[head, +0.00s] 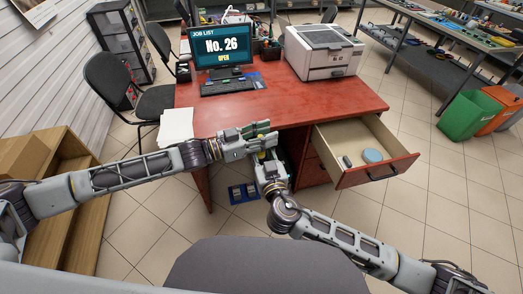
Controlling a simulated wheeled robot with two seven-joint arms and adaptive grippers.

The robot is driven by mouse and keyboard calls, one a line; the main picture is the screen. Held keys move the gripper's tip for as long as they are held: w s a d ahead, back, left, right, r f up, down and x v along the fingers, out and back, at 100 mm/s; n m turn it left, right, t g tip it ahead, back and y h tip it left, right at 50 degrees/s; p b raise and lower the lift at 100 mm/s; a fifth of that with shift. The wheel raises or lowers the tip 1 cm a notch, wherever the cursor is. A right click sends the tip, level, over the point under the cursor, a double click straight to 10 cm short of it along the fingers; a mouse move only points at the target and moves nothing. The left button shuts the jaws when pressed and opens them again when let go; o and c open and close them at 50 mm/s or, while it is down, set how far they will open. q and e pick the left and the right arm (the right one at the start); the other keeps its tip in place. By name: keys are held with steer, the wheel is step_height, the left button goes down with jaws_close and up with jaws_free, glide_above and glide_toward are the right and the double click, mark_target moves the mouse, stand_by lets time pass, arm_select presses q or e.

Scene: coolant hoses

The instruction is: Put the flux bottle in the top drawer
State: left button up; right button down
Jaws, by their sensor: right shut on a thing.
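The top drawer (398,164) is pulled out on the right side of the red desk. A round blue thing and small dark things lie in it. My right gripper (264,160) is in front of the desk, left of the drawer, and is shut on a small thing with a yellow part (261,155). This looks like the flux bottle, mostly hidden by the fingers. My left gripper (268,134) is just above and behind the right one, at the desk's front edge. Its fingers look apart, with nothing clearly between them.
The desk (290,104) holds a monitor (222,46), a keyboard (226,87), a printer (323,50) and papers (176,125). A blue crate (243,194) is on the floor below my grippers. A chair back (265,265) is in front. Green and orange bins stand at right.

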arm_select(q)
steer(key=v, duration=1.2)
stand_by(0.5)
steer(key=shift+d, duration=0.1)
